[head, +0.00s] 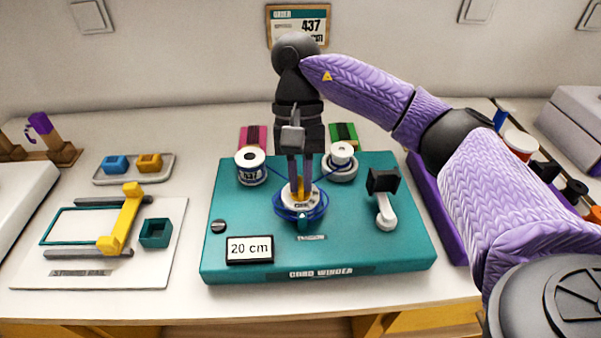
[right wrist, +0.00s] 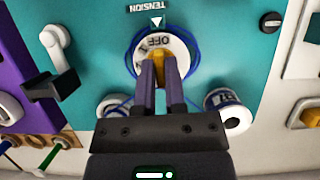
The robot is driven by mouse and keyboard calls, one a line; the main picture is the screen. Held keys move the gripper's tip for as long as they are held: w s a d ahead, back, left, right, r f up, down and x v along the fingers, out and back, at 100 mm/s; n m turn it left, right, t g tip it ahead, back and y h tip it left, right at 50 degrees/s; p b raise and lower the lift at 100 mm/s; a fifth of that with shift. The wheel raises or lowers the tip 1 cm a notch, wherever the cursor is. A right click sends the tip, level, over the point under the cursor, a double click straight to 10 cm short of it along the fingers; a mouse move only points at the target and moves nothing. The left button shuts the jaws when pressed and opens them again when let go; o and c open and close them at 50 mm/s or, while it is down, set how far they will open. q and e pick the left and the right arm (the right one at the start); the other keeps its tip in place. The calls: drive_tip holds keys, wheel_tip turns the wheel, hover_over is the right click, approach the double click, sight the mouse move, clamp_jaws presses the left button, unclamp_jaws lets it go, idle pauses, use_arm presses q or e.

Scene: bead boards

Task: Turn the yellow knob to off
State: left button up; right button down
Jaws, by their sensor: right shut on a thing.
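The yellow knob (right wrist: 157,63) stands on a round white dial (right wrist: 172,46) on the teal cord winder board (head: 240,210). The word OFF shows on the dial near the white pointer triangle on the board, below the TENSION label in the right wrist view. In the head view the knob (head: 300,189) is partly hidden by the fingers. My right gripper (right wrist: 159,70) is shut on the knob from above, its fingers on either side of it. My left gripper is not in view.
Blue cord (head: 278,206) loops around the dial and runs to a white spool (head: 251,168). A crank with a black handle (head: 383,181) stands to the right. A 20 cm sign (head: 249,249) is at front left. A stringing frame board (head: 150,270) lies further left.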

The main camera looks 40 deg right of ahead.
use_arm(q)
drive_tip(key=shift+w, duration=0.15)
use_arm(e)
drive_tip(key=c, duration=0.7)
unclamp_jaws()
drive_tip(key=shift+w+r+p, duration=0.15)
drive_tip(key=shift+r+p, duration=0.15)
drive_tip(key=shift+r, duration=0.1)
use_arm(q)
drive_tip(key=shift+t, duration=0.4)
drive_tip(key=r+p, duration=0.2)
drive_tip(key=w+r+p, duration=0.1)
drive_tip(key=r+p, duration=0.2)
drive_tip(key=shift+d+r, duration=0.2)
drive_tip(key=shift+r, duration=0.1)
use_arm(e)
drive_tip(key=v, duration=0.9)
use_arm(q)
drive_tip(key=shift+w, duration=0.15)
use_arm(e)
drive_tip(key=shift+w+d, duration=0.1)
